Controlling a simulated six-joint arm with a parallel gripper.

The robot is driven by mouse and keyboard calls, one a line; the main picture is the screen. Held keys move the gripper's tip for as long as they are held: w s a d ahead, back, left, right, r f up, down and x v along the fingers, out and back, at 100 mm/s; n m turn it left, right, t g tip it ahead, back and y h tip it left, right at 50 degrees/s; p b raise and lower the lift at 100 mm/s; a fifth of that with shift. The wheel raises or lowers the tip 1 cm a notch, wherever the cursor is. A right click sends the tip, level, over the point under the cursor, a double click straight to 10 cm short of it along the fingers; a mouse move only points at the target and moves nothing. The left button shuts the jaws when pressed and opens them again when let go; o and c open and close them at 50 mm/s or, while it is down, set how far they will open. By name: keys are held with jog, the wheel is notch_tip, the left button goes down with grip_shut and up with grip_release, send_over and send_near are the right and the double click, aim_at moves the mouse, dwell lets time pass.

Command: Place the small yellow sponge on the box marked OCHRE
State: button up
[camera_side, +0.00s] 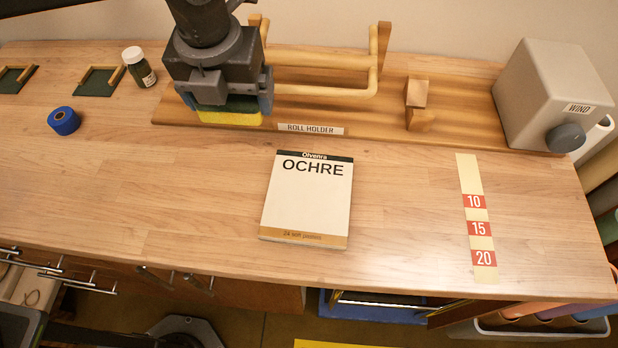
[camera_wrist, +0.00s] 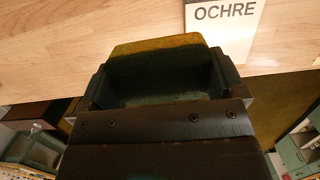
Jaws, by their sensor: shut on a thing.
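My gripper (camera_side: 225,104) is shut on the small yellow sponge (camera_side: 229,118), in front of the roll holder and up and left of the box. Only the sponge's lower yellow edge and a dark green part show between the jaws. In the wrist view the sponge (camera_wrist: 157,46) sticks out past the jaws. The flat white box marked OCHRE (camera_side: 307,205) lies on the table, with a dark top band and a tan lower band. The box also shows in part at the top right of the wrist view (camera_wrist: 224,32). The sponge is apart from the box.
The wooden roll holder (camera_side: 446,123) runs along the back, with a grey winder (camera_side: 548,85) at right. A numbered strip (camera_side: 469,176) lies right of the box. A blue tape roll (camera_side: 64,121) and a dark jar (camera_side: 139,68) stand at left. The table around the box is clear.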

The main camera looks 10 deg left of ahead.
send_over(309, 191)
jog(key=f, duration=0.8)
jog(key=shift+s+f, duration=0.2)
jog(key=shift+f, duration=2.15)
jog(key=shift+f, duration=0.1)
jog(key=shift+f, duration=0.1)
jog(key=o, duration=0.6)
jog(key=r, duration=0.4)
jog(key=s+r, duration=0.1)
jog(key=r, duration=0.7)
jog(key=shift+s+r, duration=0.15)
jog(key=shift+s, duration=0.25)
